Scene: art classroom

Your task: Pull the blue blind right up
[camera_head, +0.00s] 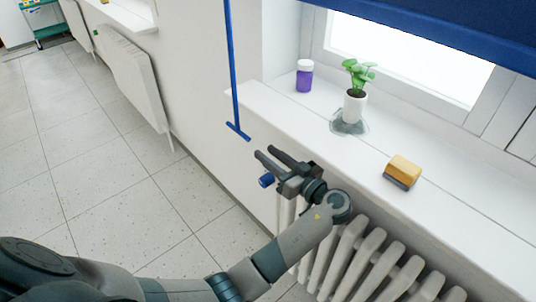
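The blue blind (450,28) hangs across the top right, with its lower edge above the window sill and bright glass showing below it. A blue pull rod or cord (232,65) hangs in front of the wall left of the window and ends in a short blue crossbar handle (238,131). My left gripper (265,152) is just below and right of the handle in the picture, its two fingers apart and empty, pointing towards the upper left. No contact with the handle shows. My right gripper is not in view.
A white radiator (352,260) stands below. The tiled floor (95,165) at left is clear.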

